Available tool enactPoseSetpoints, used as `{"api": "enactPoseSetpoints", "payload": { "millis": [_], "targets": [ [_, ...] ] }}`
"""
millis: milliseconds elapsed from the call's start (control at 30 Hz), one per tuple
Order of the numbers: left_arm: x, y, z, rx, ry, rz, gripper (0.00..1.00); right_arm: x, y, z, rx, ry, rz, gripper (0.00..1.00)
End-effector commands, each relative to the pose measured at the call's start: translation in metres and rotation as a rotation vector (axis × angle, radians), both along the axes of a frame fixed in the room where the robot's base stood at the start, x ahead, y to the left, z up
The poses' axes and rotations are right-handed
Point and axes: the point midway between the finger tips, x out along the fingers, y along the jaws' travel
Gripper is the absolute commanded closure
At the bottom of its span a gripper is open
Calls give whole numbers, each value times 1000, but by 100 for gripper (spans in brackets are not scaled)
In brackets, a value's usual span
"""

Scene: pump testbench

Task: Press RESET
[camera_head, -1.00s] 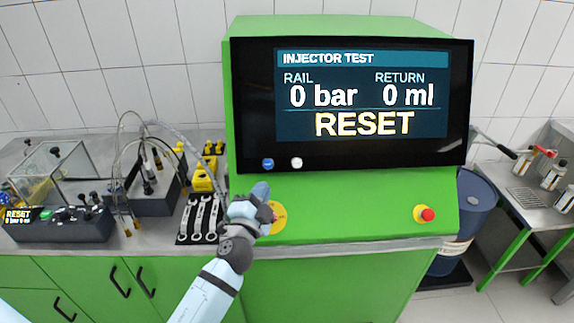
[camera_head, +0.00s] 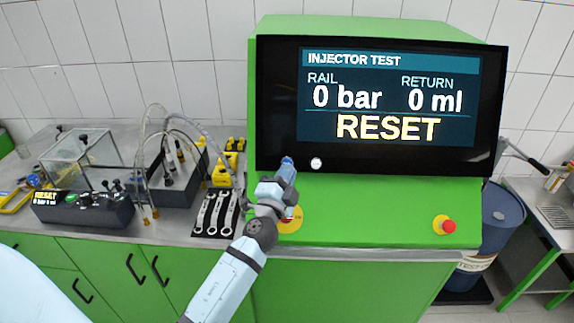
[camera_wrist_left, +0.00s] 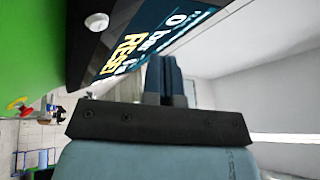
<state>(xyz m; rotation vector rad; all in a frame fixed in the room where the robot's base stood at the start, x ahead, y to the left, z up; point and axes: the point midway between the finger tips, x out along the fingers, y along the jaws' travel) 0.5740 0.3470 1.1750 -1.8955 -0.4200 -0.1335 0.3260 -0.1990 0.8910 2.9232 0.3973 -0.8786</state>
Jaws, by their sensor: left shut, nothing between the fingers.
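The green test bench (camera_head: 350,210) carries a black screen panel reading INJECTOR TEST, 0 bar, 0 ml and RESET (camera_head: 388,128) in yellow. Below the screen, a white button (camera_head: 316,164) sits on the panel's lower edge. A blue button (camera_head: 287,160) is left of it, largely covered by my fingertips. My left gripper (camera_head: 287,172) is shut and empty, its tips at or just in front of the blue button; contact cannot be told. In the left wrist view, the shut fingers (camera_wrist_left: 165,72) point toward the panel, with the white button (camera_wrist_left: 97,21) at upper left. My right gripper is not in view.
A red emergency knob (camera_head: 448,226) sits at the bench's right. Wrenches (camera_head: 213,214), a small control box (camera_head: 82,210) also showing RESET, and hoses stand on the left counter. A blue barrel (camera_head: 490,225) stands right of the bench.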

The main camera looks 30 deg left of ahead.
Motion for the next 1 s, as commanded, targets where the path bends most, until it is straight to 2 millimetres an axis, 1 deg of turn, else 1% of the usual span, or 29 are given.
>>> {"api": "enactPoseSetpoints", "payload": {
  "millis": [33, 200, 267, 400, 600, 1000],
  "targets": [
    [6, 4, -5, 3, 0, 1, 100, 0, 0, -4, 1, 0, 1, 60],
    [25, 16, -15, 1, 0, 2, 100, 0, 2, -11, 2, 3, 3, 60],
    [30, 19, -20, 1, 0, 2, 100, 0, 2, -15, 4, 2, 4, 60],
    [40, 25, -24, 0, -1, -1, 100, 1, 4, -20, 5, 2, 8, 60],
    [46, 28, -26, 1, 0, 0, 100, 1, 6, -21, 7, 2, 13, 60],
    [46, 28, -25, 0, 0, 0, 100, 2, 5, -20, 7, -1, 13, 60]
  ]
}}
